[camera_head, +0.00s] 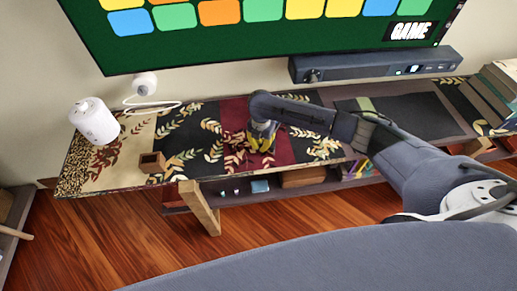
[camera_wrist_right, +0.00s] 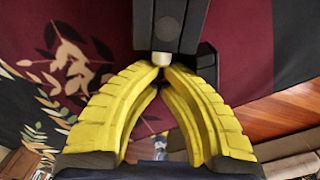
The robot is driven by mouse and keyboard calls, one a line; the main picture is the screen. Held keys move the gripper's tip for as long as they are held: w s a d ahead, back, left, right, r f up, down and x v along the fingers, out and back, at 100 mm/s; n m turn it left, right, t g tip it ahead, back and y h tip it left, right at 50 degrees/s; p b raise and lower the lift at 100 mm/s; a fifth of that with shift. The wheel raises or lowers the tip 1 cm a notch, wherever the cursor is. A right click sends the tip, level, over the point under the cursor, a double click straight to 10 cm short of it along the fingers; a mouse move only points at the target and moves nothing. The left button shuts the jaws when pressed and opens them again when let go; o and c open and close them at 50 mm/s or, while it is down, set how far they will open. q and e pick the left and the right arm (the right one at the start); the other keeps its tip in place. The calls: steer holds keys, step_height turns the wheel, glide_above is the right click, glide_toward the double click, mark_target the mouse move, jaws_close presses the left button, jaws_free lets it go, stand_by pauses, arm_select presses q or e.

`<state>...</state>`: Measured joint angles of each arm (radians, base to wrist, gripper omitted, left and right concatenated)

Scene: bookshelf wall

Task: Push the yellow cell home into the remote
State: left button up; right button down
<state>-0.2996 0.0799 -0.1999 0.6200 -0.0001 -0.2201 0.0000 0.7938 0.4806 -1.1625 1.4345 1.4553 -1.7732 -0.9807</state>
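In the right wrist view, a dark, blocky body (camera_wrist_right: 172,22), which looks like the remote, lies at the top middle on the patterned cloth. A small pale, metallic round end (camera_wrist_right: 162,59), perhaps the cell's, shows at its near edge. The yellow fingers of my right gripper (camera_wrist_right: 161,68) come together right at that end, with their tips nearly meeting. I cannot tell whether they touch it, and no yellow cell body is clearly visible. In the head view my right gripper (camera_head: 262,140) is low over the dark red band of the cloth and hides what is under it. My left gripper is out of view.
The long shelf top (camera_head: 200,132) carries a white speaker (camera_head: 94,121), a small brown box (camera_head: 152,162) and a white camera-like device (camera_head: 145,84). A soundbar (camera_head: 375,64) is behind my right arm.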

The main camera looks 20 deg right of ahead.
mark_target(253, 149)
stand_by(0.3)
steer(key=s+a, duration=0.2)
steer(key=shift+s+a, duration=0.25)
steer(key=shift+s, duration=0.1)
steer(key=c, duration=2.1)
jaws_free()
step_height(253, 149, up, 10)
steer(key=shift+f, duration=0.25)
steer(key=shift+c, duration=0.2)
steer(key=shift+s+a+f, duration=0.1)
steer(key=shift+s+a, duration=0.15)
steer(key=shift+s, duration=0.05)
jaws_close()
steer(key=f+m, duration=0.1)
steer(key=f, duration=0.2)
steer(key=w+a+f+m, duration=0.1)
steer(key=f, duration=0.2)
steer(key=w+a+f+m, duration=0.1)
steer(key=f, duration=0.2)
steer(key=shift+w+f+m, duration=0.2)
steer(key=shift+m, duration=0.2)
steer(key=shift+w+d, duration=0.25)
steer(key=shift+d, duration=0.25)
steer(key=shift+w+d, duration=0.25)
steer(key=shift+d, duration=0.2)
steer(key=shift+w+d, duration=0.45)
steer(key=shift+d, duration=0.4)
